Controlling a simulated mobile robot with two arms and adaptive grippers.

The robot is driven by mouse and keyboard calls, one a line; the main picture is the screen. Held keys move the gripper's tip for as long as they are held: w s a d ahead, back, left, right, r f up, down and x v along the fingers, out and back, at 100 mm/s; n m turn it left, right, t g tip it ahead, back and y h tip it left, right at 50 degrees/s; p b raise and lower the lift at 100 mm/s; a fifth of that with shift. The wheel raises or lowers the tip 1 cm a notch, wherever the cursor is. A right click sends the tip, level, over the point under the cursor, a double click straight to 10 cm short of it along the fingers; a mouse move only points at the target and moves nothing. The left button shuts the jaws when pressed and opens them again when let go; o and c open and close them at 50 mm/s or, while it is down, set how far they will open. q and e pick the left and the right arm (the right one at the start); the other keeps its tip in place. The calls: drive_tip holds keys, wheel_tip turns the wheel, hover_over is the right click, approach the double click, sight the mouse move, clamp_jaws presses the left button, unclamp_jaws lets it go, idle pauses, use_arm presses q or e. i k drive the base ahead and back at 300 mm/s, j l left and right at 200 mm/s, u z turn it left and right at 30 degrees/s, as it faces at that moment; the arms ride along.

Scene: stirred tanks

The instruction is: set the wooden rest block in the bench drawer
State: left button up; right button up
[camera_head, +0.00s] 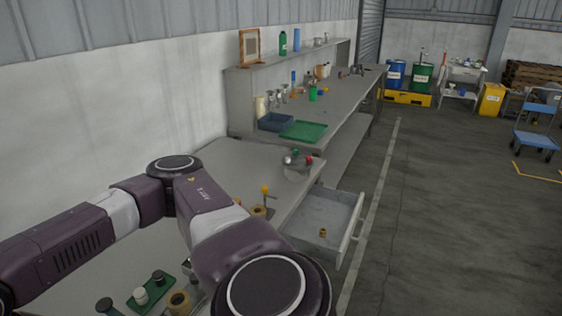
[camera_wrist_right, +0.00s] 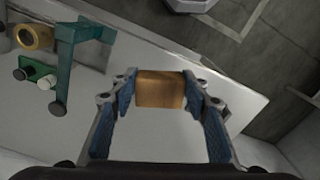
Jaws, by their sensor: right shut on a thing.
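The wooden rest block (camera_wrist_right: 160,88) is a small light-brown block. In the right wrist view my right gripper (camera_wrist_right: 160,92) is shut on it, with a blue-padded finger at each side. The block is held over the pale bench top, and I cannot tell how high. The bench drawer (camera_head: 341,210) is pulled open at the right side of the near bench in the head view. A small brass-coloured ring (camera_head: 323,232) lies in it; the rest of its visible floor is bare. Neither gripper shows in the head view, where an arm of mine covers part of the bench.
A teal stand (camera_wrist_right: 80,40) is left of the block in the wrist view. The floor right of the drawer is clear.

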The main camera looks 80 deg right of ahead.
sight(311, 221)
drive_tip(key=l+z, duration=0.25)
drive_tip(key=z, duration=0.2)
drive_tip(key=l+z, duration=0.25)
drive_tip(key=z, duration=0.15)
drive_tip(key=l+z, duration=0.25)
drive_tip(key=z, duration=0.2)
drive_tip(key=l+z, duration=0.25)
drive_tip(key=z, duration=0.15)
drive_tip(key=i+l+z, duration=0.1)
drive_tip(key=l, duration=0.3)
drive_tip(key=i+l+z, duration=0.1)
drive_tip(key=i+l, duration=0.5)
drive_tip(key=l+z, duration=0.05)
drive_tip(key=l, duration=0.05)
